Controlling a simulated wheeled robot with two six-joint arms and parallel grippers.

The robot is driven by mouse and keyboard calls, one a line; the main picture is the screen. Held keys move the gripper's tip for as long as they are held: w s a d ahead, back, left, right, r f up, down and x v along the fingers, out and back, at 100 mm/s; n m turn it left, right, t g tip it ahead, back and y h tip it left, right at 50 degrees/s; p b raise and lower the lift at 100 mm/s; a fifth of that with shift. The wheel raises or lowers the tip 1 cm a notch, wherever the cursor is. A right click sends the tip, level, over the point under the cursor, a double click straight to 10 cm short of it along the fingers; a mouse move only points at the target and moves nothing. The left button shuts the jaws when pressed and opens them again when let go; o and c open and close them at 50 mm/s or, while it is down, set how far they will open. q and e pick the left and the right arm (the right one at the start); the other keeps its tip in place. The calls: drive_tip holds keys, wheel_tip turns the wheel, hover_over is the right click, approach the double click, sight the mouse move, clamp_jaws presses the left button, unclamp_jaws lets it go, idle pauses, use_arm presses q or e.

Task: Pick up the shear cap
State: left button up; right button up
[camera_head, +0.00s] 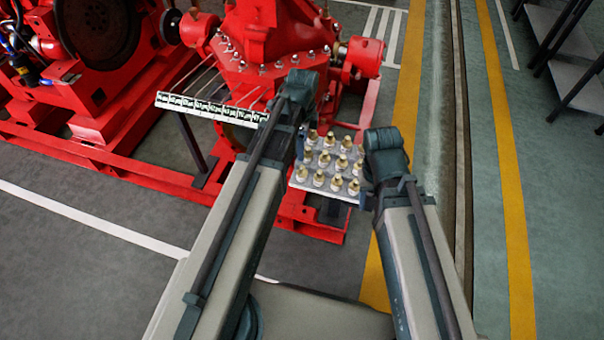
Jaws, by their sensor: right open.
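Several small caps with pale bases and brass-coloured tops stand in rows on a small grey tray (300,186); one shear cap (336,183) is in the front row. The frame does not show which cap is meant. My right gripper (366,199) is open at the tray's right edge, small and partly hidden by my arm. I see no cap held in it. My left arm reaches up to the left of the tray. Its gripper (301,143) is a small dark shape by the tray's left edge, and its jaws cannot be made out.
The red pump (270,35) stands behind the tray on a red base frame (130,163). A white labelled rack (205,109) on a dark post stands left of the tray. Grey shelving (565,40) is at the far right. Open floor lies at the left front.

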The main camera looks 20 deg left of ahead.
use_arm(q)
drive_tip(key=b, duration=0.7)
hover_over(302, 167)
wheel_tip(302, 167, down, 8)
drive_tip(key=shift+s+d+r, duration=0.1)
drive_tip(key=shift+s+r, duration=0.05)
drive_tip(key=shift+r, duration=0.05)
wheel_tip(302, 167, down, 5)
drive_tip(key=b, duration=0.5)
drive_tip(key=shift+f, duration=0.15)
clamp_jaws()
